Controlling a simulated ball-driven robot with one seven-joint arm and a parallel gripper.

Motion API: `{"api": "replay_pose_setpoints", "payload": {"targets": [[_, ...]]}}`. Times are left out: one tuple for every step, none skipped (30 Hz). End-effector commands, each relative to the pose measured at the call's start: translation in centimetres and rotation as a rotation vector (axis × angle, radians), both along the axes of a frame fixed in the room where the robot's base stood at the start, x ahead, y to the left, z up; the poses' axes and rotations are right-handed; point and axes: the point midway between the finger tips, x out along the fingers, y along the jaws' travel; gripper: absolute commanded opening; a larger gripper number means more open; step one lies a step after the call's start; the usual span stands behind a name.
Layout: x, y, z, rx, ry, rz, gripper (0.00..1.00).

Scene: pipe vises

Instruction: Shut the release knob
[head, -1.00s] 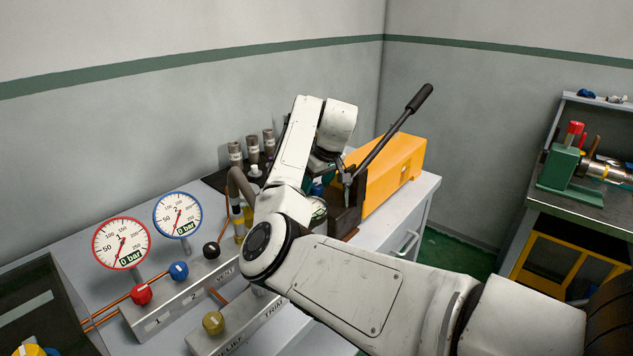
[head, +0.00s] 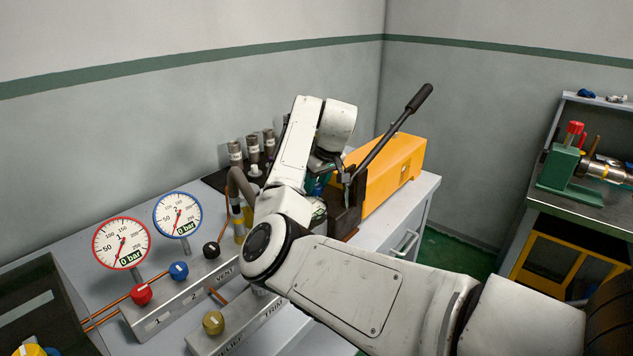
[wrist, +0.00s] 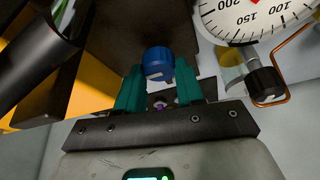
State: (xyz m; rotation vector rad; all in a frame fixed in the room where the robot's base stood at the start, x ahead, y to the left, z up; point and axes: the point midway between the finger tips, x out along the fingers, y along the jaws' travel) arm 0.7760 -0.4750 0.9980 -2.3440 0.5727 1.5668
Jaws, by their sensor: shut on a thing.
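The release knob is the blue knob (wrist: 158,60) in the wrist view, with a pale mark on its face. It sits between the two teal fingers of my gripper (wrist: 158,85), which are shut on it. It is in front of a dark block (wrist: 130,25). In the head view, my arm mostly hides the gripper and knob; a bit of teal finger shows beside the dark block, by the orange pump (head: 395,170). How far the knob is turned I cannot tell.
The pump's long black lever (head: 395,128) rises beside the gripper. A red-rimmed gauge (head: 121,243) and blue-rimmed gauge (head: 178,215) both read 0 bar. A manifold with red (head: 140,294), blue (head: 178,271) and black (head: 211,250) knobs stands on the bench.

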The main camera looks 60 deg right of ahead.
Motion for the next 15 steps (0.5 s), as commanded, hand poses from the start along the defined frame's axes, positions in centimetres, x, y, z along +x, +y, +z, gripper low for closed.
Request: {"api": "replay_pose_setpoints", "payload": {"targets": [[0.0,0.02,0.12,0.0,0.001,-0.008,0.07],[0.01,0.03,0.15,-0.001,0.002,-0.015,0.07],[0.01,0.04,0.19,-0.001,0.002,-0.028,0.07],[0.01,0.05,0.21,-0.001,0.002,-0.038,0.07],[0.01,0.06,0.22,0.0,0.002,-0.051,0.07],[0.01,0.07,0.22,0.0,0.002,-0.071,0.07],[0.02,0.08,0.24,0.0,0.002,-0.088,0.07],[0.04,0.07,0.28,-0.001,0.003,-0.106,0.07],[0.05,0.08,0.32,-0.001,0.003,-0.133,0.07],[0.04,0.1,0.3,-0.001,0.004,-0.156,0.07],[0.04,0.11,0.31,0.0,0.004,-0.178,0.07],[0.06,0.11,0.36,-0.001,0.003,-0.213,0.07],[0.06,0.12,0.35,-0.001,0.003,-0.239,0.07],[0.06,0.11,0.34,-0.001,0.003,-0.266,0.07],[0.08,0.13,0.36,-0.001,0.003,-0.303,0.07]]}}
